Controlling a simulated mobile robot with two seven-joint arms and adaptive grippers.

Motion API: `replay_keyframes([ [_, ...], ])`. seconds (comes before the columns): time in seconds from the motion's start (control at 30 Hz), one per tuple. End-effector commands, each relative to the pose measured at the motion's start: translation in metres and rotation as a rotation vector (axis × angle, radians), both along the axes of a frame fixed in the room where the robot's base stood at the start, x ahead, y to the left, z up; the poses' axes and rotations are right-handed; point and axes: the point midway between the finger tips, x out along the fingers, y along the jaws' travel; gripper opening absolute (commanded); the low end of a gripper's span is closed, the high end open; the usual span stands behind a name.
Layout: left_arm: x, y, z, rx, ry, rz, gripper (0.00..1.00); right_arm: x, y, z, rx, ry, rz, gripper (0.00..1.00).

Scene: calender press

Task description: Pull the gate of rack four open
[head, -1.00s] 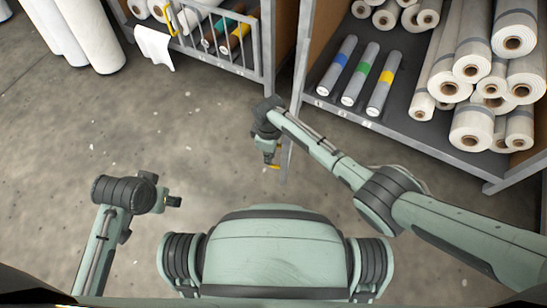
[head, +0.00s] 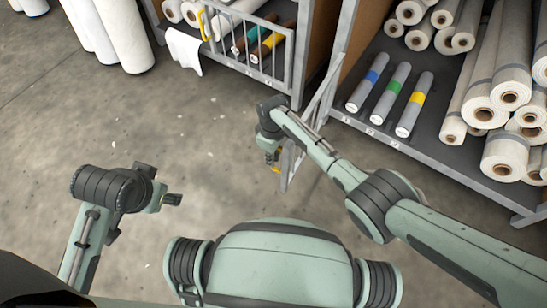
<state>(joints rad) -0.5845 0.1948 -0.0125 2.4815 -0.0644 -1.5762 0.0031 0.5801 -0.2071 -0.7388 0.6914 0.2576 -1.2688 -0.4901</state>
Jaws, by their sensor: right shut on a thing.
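A grey barred gate (head: 289,168) stands swung out from the left end of the right-hand rack, reaching over the floor towards me. My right gripper (head: 272,160) is shut on the gate's yellow handle (head: 276,169) at its free end; the fingers largely hide the handle. My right forearm covers part of the gate. The front of the right-hand rack (head: 440,150) is unbarred. My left gripper (head: 173,199) hangs over bare floor at the left, away from the racks; its finger opening is not clear.
The left-hand rack has a barred gate (head: 246,64) across its front, with a yellow handle (head: 204,25) and a white cloth (head: 184,50) hanging there. Banded rolls (head: 390,92) and larger pale rolls (head: 509,85) lie in the right-hand rack. White rolls (head: 124,35) stand upper left. Mid-left floor is clear.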

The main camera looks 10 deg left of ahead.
Motion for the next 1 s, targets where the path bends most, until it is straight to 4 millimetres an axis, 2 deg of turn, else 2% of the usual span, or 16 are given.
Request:
replay_keyframes([
  [0.17,0.000,0.000,0.000,0.000,0.000,0.000,0.53,-0.002,0.001,-0.001,0.002,0.004,0.000,0.00],
  [0.2,0.000,0.000,0.000,0.000,0.000,0.000,0.53,-0.002,0.001,-0.001,0.002,0.004,0.000,0.14],
  [0.37,0.000,0.000,0.000,0.000,-0.001,0.000,0.53,-0.001,0.001,0.000,0.001,0.003,0.000,0.33],
  [0.63,0.000,0.000,-0.001,0.000,0.000,-0.001,0.53,0.000,0.000,0.000,0.000,0.001,0.000,0.33],
  [0.77,0.000,0.000,-0.001,0.000,0.000,0.000,0.53,0.000,0.001,0.007,0.002,-0.001,0.001,0.33],
  [0.87,0.000,0.000,0.000,0.000,0.000,0.000,0.53,0.001,0.000,0.020,0.003,-0.003,0.001,0.33],
  [1.0,0.000,0.000,0.000,0.000,0.000,0.000,0.53,0.001,0.001,0.050,0.004,-0.004,0.000,0.33],
])
